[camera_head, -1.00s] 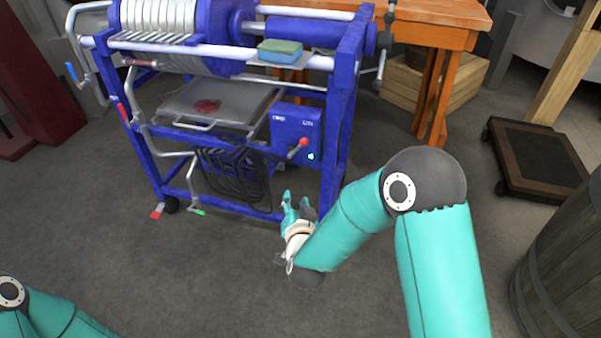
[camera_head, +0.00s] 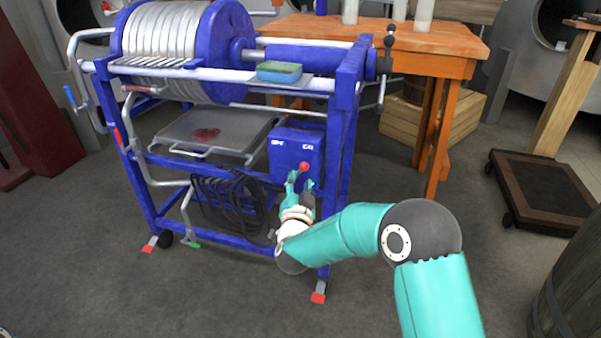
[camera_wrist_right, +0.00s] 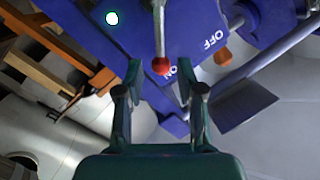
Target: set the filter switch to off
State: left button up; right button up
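The filter switch is a lever with a red ball knob (camera_head: 304,166) on the blue switch box (camera_head: 283,150) at the filter's lower right. In the right wrist view the knob (camera_wrist_right: 161,66) sits beside the word ON, with OFF further up and right. A lit pale green lamp (camera_wrist_right: 112,18) shows on the box. My right gripper (camera_head: 301,183) is open just in front of the box. In the wrist view its fingertips stand either side of the knob, with gaps; I cannot tell how far the knob lies beyond them. My left gripper is out of view.
The blue filter frame (camera_head: 346,150) stands around the box, with a post close at its right. Dark coiled hose (camera_head: 228,200) hangs at left, under a metal tray (camera_head: 215,130). A blue-green sponge (camera_head: 279,72) lies on top. Floor in front is clear.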

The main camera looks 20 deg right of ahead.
aim_at(302, 171)
jog(key=x, duration=0.6)
grip_shut()
jog(key=shift+d, duration=0.15)
